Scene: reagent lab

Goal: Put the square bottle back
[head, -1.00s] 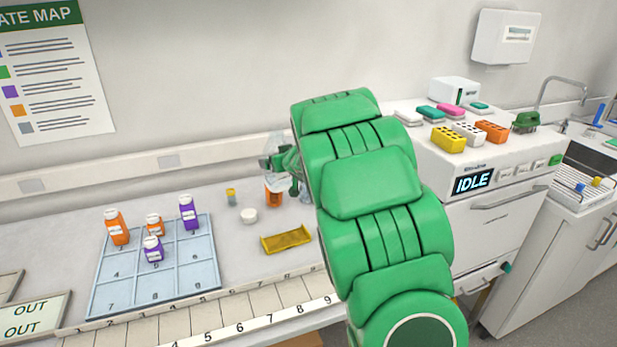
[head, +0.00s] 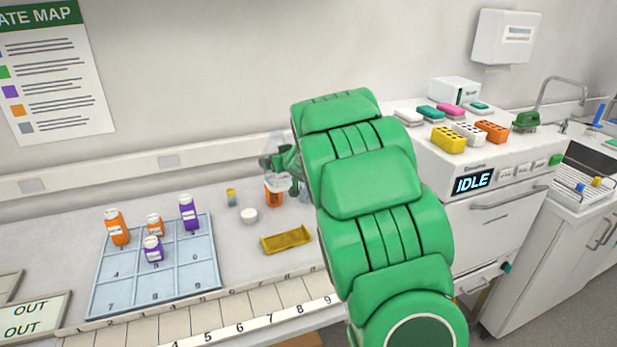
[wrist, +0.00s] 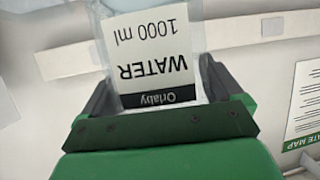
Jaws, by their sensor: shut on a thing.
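My gripper (wrist: 158,110) is shut on a clear bottle with a white label (wrist: 152,58) reading "WATER 1000 ml" in the wrist view. The label appears upside down there. In the head view my gripper (head: 280,164) is small, partly behind my green arm, over the back of the bench. The held bottle shows there only as a faint translucent shape (head: 276,145); whether its base touches the bench cannot be told. An orange bottle (head: 274,193) stands on the bench just below the gripper in the picture.
A blue numbered tray (head: 120,283) holds orange and purple bottles. A machine reading "IDLE" (head: 474,182) stands right of my arm.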

